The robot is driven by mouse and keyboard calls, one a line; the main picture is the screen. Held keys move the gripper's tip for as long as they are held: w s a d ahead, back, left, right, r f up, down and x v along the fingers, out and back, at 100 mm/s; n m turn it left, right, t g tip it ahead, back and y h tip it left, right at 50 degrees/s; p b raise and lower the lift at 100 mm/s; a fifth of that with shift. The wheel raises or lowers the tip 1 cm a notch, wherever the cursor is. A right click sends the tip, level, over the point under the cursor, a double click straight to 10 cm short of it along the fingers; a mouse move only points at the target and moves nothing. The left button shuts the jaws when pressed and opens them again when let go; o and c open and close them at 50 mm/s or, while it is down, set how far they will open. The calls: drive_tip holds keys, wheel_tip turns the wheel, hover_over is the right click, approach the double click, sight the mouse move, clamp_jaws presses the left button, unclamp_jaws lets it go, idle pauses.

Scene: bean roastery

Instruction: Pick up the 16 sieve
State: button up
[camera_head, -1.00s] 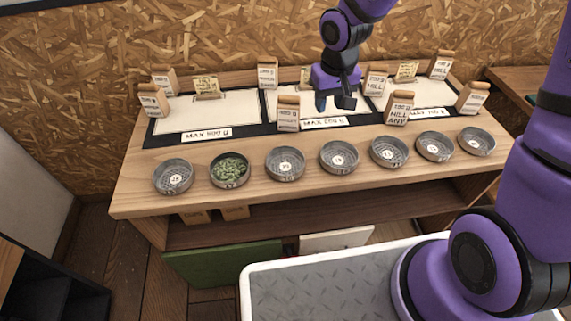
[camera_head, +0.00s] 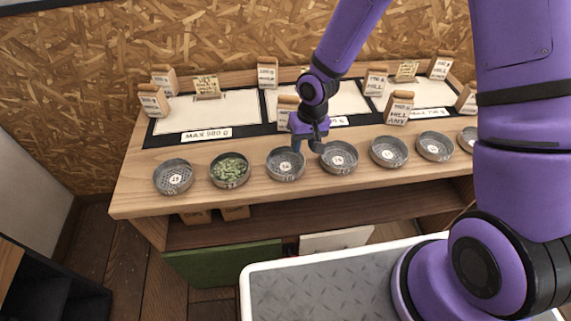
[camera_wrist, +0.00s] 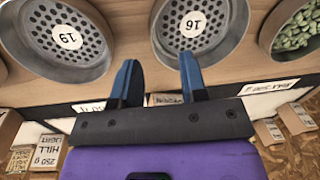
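The 16 sieve is a round grey metal dish with a perforated floor and a white "16" label; it sits on the wooden bench in the head view (camera_head: 285,172) and near the top of the wrist view (camera_wrist: 218,28). My gripper (camera_head: 308,148) is open and empty, by the back edge of the sieve and toward the 19 sieve (camera_head: 339,169). In the wrist view my gripper's blue fingers (camera_wrist: 157,60) are apart; one tip is at the 16 sieve's near rim, the other by the 19 sieve (camera_wrist: 65,70). Whether they touch is unclear.
A sieve of green beans (camera_head: 230,182) stands left of the 16 sieve, with another sieve (camera_head: 173,188) beyond. More sieves (camera_head: 389,163) continue right. Behind are pale mats (camera_head: 215,112) and small labelled bags (camera_head: 398,108); one bag (camera_head: 284,108) stands close behind my gripper.

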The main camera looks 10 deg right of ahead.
sight(303, 156)
drive_tip(key=shift+f, duration=2.65)
drive_tip(key=shift+c, duration=0.4)
clamp_jaws()
